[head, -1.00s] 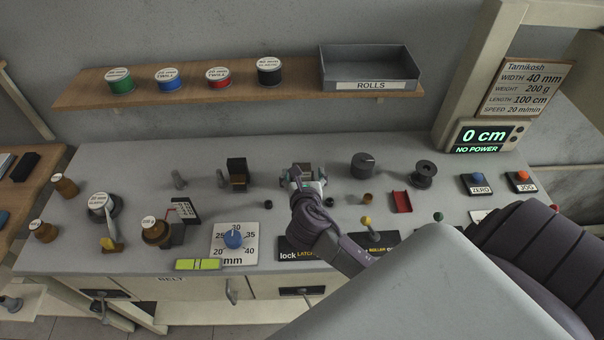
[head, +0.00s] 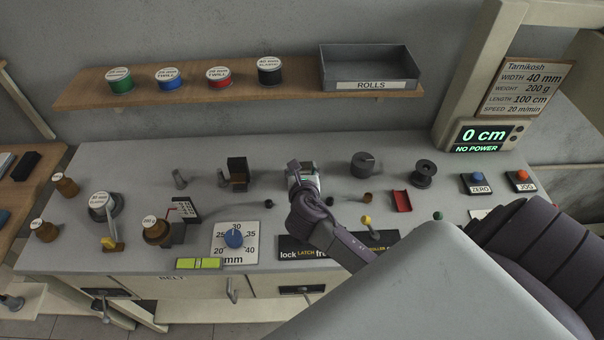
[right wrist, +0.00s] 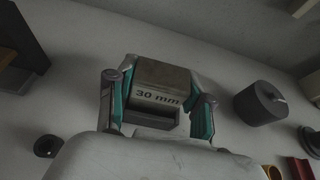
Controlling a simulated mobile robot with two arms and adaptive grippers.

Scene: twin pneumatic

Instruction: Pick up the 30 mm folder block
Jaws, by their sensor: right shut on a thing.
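The 30 mm folder block (right wrist: 162,76), a grey-brown block with "30 mm" printed on its face and a slot below, sits between the two teal-lined fingers of my right gripper (right wrist: 158,106) in the right wrist view. The fingers are shut on its sides. In the head view my right gripper (head: 303,178) is over the middle of the bench, and it largely hides the block. I cannot tell whether the block is clear of the bench top. My left gripper is not in view.
A dark brown block (head: 237,170) stands to the left on the grey bench (head: 120,160). A dark round knob (head: 362,163), a black spool (head: 424,174) and a red channel piece (head: 402,201) are to the right. A shelf (head: 200,95) with several rolls runs behind.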

